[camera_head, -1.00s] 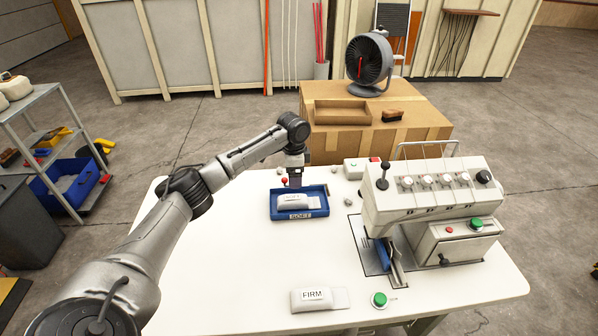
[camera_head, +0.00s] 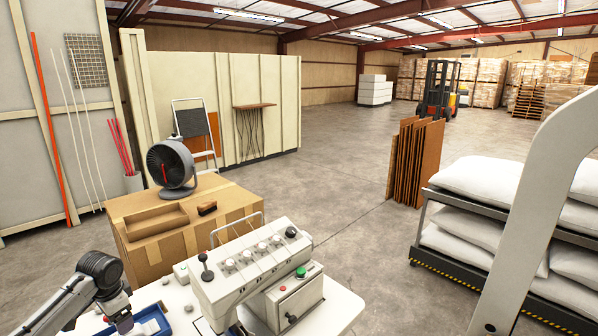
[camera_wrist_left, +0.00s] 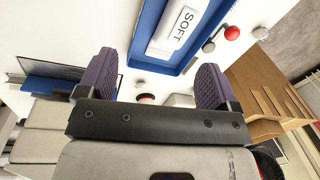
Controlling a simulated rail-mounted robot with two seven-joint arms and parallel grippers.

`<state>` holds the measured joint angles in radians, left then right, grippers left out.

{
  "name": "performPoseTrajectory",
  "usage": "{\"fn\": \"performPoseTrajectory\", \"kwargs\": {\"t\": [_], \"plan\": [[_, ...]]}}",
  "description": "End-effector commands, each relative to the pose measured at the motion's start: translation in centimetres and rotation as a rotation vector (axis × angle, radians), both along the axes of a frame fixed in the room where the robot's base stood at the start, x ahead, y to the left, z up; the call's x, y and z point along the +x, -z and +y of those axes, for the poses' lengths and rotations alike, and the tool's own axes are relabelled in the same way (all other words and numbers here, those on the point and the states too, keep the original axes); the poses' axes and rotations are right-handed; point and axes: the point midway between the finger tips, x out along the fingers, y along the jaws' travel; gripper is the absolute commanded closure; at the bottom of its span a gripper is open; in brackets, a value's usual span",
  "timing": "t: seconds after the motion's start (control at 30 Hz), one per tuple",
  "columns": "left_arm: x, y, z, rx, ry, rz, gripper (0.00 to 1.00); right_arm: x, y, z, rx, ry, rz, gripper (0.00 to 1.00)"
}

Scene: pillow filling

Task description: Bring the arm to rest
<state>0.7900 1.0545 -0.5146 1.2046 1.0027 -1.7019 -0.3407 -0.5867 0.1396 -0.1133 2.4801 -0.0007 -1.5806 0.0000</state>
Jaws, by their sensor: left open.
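My left arm (camera_head: 70,300) comes in at the bottom left of the head view. Its left gripper (camera_head: 125,327) hangs over the blue tray (camera_head: 160,318) on the white table, near the picture's bottom edge. In the left wrist view the gripper's two purple-padded fingers (camera_wrist_left: 155,80) stand wide apart with nothing between them. Beyond them lies the blue tray (camera_wrist_left: 147,22) with a white packet marked SOFT (camera_wrist_left: 172,32) in it, apart from the fingers. My right gripper is not in view.
A cream machine (camera_head: 250,265) with several knobs stands on the table, right of the gripper. A cardboard box (camera_head: 185,228) stands behind, bearing a fan (camera_head: 170,165) and a brown tray (camera_head: 155,221). A cart of white sacks (camera_head: 480,185) is at right. Open floor (camera_head: 350,240) lies between.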

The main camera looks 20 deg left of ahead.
Motion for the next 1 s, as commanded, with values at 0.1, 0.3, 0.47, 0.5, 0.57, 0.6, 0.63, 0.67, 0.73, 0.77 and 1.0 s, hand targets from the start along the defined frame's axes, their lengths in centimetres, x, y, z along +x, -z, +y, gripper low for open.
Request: {"fn": "performPoseTrajectory", "kwargs": {"t": [0.1,0.3,0.47,0.5,0.57,0.6,0.63,0.67,0.73,0.77,1.0], "plan": [[1.3,-2.1,-0.6,0.136,-0.021,-0.079,0.15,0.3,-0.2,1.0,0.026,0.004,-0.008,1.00],[4.1,-7.5,-4.0,0.334,0.000,-0.299,0.15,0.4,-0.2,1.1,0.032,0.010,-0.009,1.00],[6.3,-11.3,-11.5,0.423,0.074,-0.548,0.15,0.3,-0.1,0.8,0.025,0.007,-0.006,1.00],[6.4,-11.5,-14.0,0.430,0.098,-0.611,0.15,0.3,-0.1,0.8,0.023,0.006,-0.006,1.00],[6.1,-11.3,-18.0,0.427,0.134,-0.700,0.15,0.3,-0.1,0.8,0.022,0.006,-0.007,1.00],[5.4,-10.6,-20.8,0.413,0.158,-0.752,0.15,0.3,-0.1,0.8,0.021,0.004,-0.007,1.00],[4.7,-10.1,-22.8,0.397,0.174,-0.789,0.15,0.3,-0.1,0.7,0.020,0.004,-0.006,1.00],[3.9,-9.4,-24.7,0.378,0.186,-0.820,0.15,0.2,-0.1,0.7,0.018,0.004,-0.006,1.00],[1.6,-7.8,-28.1,0.330,0.203,-0.869,0.15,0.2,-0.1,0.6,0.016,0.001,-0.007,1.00],[0.6,-7.0,-29.3,0.307,0.205,-0.881,0.15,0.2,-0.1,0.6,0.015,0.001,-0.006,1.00],[-8.7,0.3,-35.7,0.100,0.141,-0.840,0.15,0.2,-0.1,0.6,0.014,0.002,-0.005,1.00]]}}
